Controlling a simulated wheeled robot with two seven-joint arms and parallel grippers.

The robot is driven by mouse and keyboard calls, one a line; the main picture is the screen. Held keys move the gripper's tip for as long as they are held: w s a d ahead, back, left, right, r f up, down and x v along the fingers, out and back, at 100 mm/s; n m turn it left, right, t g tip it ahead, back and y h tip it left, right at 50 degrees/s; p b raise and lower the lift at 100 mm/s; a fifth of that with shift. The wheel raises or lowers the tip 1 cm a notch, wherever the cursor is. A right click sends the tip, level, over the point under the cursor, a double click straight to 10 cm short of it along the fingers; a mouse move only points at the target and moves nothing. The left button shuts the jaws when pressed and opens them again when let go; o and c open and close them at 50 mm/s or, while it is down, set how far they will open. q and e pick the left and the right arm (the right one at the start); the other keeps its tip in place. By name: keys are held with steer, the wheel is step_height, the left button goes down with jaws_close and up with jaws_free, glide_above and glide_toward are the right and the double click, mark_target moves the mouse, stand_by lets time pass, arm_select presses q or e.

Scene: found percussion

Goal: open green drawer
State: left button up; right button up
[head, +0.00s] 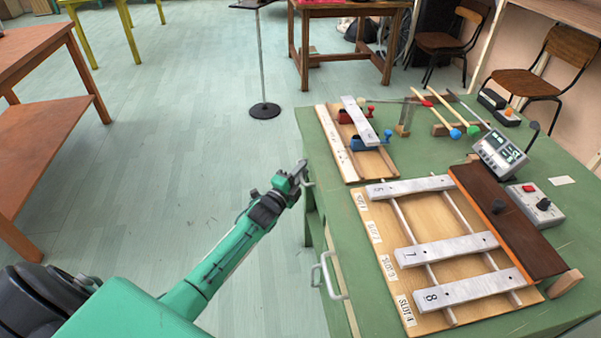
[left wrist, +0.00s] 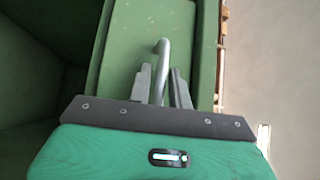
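The green bench (head: 440,142) has drawers in its left side. My left gripper (head: 302,171) is at the far drawer handle, just beyond the bench's left edge. In the left wrist view, the grey bar handle (left wrist: 162,47) stands out from the green drawer front (left wrist: 122,50). A second drawer's silver handle (head: 325,276) is nearer to me. How far the far drawer stands out is hard to tell. My right gripper is not in view.
On the bench top are a large wooden bar frame (head: 440,222) with metal bars, a smaller frame (head: 334,140), mallets (head: 440,113) and a small display box (head: 500,155). The floor (head: 190,130) left of the bench is clear. A brown table (head: 40,125) stands at far left.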

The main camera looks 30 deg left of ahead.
arm_select(q)
jaws_close()
